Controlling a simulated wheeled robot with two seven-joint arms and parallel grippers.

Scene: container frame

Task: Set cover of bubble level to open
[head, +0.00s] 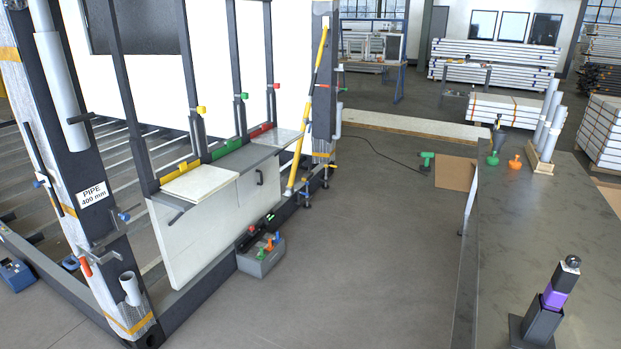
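I cannot single out a bubble level or its cover with certainty. A small black piece with green marks (270,218) lies on the lower beam of the container frame, in front of the white panels; it is too small to tell whether a cover on it is open or shut. A long yellow bar with dark sections (307,120) leans against the frame's right post. Neither of my grippers is in view.
A grey bin with coloured-handled items (261,262) stands on the floor by the frame (190,300). A dark table (545,215) at right carries a black and purple device (553,296), funnels (514,162) and grey pipes (549,118). The floor between (370,250) is clear.

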